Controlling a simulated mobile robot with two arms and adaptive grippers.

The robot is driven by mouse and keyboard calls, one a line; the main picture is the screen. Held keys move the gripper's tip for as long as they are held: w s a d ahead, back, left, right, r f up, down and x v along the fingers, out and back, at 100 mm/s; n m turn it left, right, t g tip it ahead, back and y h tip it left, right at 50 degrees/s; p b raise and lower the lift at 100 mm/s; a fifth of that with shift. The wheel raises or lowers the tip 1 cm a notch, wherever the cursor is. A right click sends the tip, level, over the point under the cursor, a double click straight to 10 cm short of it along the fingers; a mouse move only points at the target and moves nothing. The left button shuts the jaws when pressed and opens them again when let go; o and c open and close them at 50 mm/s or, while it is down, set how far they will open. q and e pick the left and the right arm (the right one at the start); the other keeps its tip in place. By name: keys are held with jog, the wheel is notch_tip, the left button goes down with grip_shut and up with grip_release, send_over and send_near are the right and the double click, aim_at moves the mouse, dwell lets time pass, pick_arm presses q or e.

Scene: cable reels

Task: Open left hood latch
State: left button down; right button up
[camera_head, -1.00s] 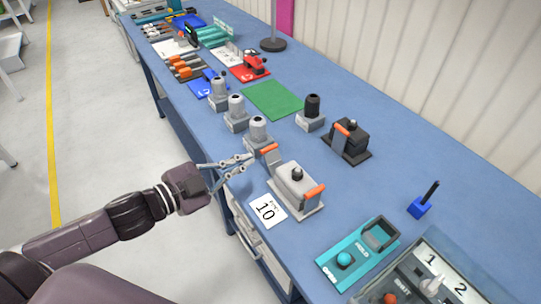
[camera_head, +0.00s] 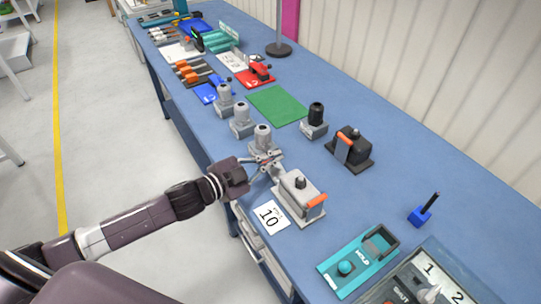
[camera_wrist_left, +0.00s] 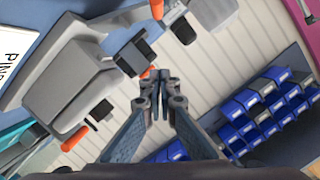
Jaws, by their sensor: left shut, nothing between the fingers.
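The grey hood (camera_head: 298,190) stands on the blue bench, with a black knob on top. An orange latch (camera_head: 316,201) is at its right end. The latch at its left end is mostly hidden behind my left gripper (camera_head: 274,160) in the head view. My left gripper is shut and empty, its fingertips close by that left end. My right gripper is not in view.
A black hood with an orange latch (camera_head: 352,149) is behind, and a teal HOLD fixture (camera_head: 358,262) is to the right.

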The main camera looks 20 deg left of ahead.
aim_at(277, 171)
pick_arm(q)
jog(key=shift+w+a+f, duration=0.4)
jog(key=shift+a+f, duration=0.2)
jog(key=shift+f, duration=0.2)
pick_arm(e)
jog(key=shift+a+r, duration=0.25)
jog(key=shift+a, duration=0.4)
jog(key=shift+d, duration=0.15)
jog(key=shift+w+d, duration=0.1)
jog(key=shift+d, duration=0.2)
pick_arm(q)
jog(key=shift+w+a+f+n+p, duration=0.1)
jog(key=shift+w+a+n+p, duration=0.25)
jog(key=shift+a+n+p, duration=0.2)
jog(key=shift+w+a+f+n+g+h, duration=0.3)
jog(key=shift+f+n+g, duration=0.05)
jog(key=shift+n+g, duration=0.1)
jog(key=shift+w+a+f+n, duration=0.4)
jog(key=shift+a+f+n, duration=0.1)
jog(key=shift+f+n, duration=0.15)
jog(key=shift+w+a+f, duration=0.2)
jog(key=shift+a+f, duration=0.05)
jog(key=shift+f, duration=0.15)
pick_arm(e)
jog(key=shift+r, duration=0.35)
